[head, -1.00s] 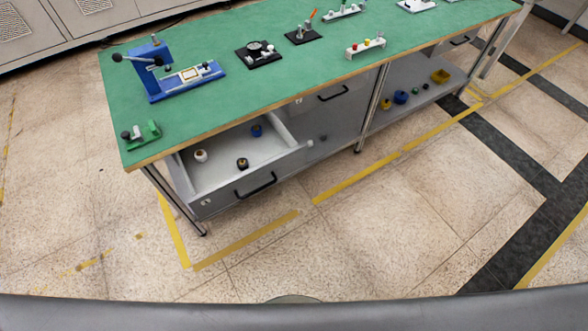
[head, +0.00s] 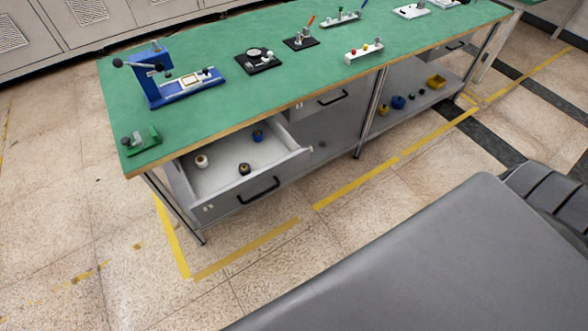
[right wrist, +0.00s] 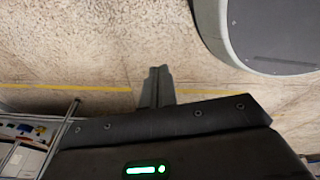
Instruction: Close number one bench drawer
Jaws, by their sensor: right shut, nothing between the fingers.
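A grey bench drawer (head: 228,201) hangs open under the left end of the green-topped bench (head: 225,110). Its front has a dark bar handle (head: 259,190) and a small mark too small to read. Inside lie a white spool (head: 202,161), a dark spool (head: 244,168) and a blue spool (head: 258,136). My right gripper (right wrist: 157,73) is shut and empty in the right wrist view, over bare floor and apart from the bench. It does not show in the head view. My left gripper is in neither view.
A second drawer (head: 318,103), to the right, looks shut. A blue press (head: 165,78) and several fixtures stand on the bench top. A lower shelf (head: 415,105) holds small coloured items. Floor in front of the drawer is clear, with yellow tape (head: 247,249).

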